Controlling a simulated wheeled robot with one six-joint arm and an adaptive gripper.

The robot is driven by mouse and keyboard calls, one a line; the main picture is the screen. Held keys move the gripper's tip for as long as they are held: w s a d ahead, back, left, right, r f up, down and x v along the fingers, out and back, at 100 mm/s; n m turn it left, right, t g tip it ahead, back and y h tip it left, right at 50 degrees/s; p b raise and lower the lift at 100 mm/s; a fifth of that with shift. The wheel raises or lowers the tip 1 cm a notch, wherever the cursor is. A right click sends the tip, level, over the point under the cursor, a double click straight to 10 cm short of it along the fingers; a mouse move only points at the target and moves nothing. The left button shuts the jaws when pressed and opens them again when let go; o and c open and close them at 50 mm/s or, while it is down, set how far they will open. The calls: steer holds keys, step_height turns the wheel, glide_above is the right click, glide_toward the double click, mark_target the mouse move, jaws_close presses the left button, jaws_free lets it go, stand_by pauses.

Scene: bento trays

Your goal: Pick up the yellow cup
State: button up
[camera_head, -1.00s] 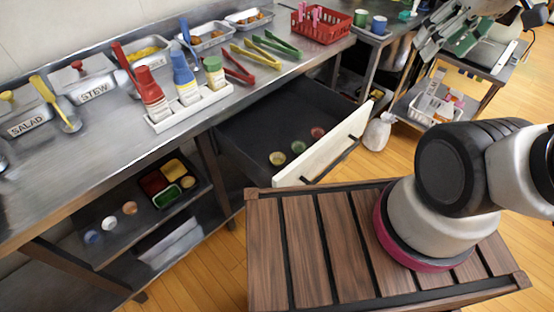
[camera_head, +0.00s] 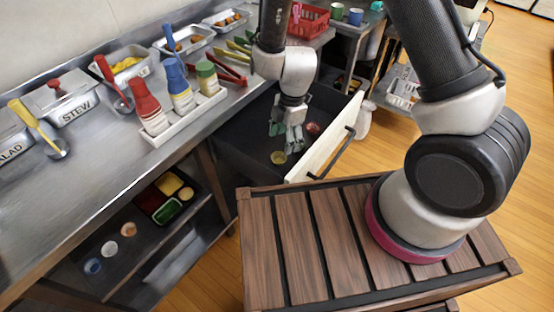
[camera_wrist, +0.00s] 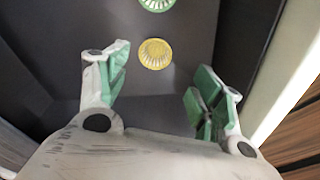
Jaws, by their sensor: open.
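The yellow cup (camera_head: 278,157) is in the dark open drawer (camera_head: 240,150), near its front panel. In the wrist view the yellow cup (camera_wrist: 155,54) shows as a round ribbed shape on the drawer floor, ahead of and between my fingertips. My gripper (camera_head: 286,130) is over the drawer, pointing down. In the wrist view my gripper (camera_wrist: 160,85) has its green-padded fingers wide apart with nothing between them. A green cup (camera_wrist: 157,4) is cut off at the top of the wrist view. A red cup (camera_head: 313,129) is in the drawer beside my gripper.
The drawer's pale front panel (camera_head: 325,145) rises close on the right of my gripper. The steel counter (camera_head: 100,190) is to the left, with a white holder of bottles (camera_head: 190,113). A slatted wooden surface (camera_head: 330,230) is in front.

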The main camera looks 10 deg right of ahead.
mark_target(278, 161)
steer(key=f, duration=0.3)
steer(key=shift+s+a+f, duration=0.1)
steer(key=shift+a, duration=0.15)
steer(key=f, duration=0.2)
steer(key=a+f, duration=0.1)
steer(key=f, duration=0.2)
steer(key=shift+w, duration=0.2)
steer(key=c, duration=0.7)
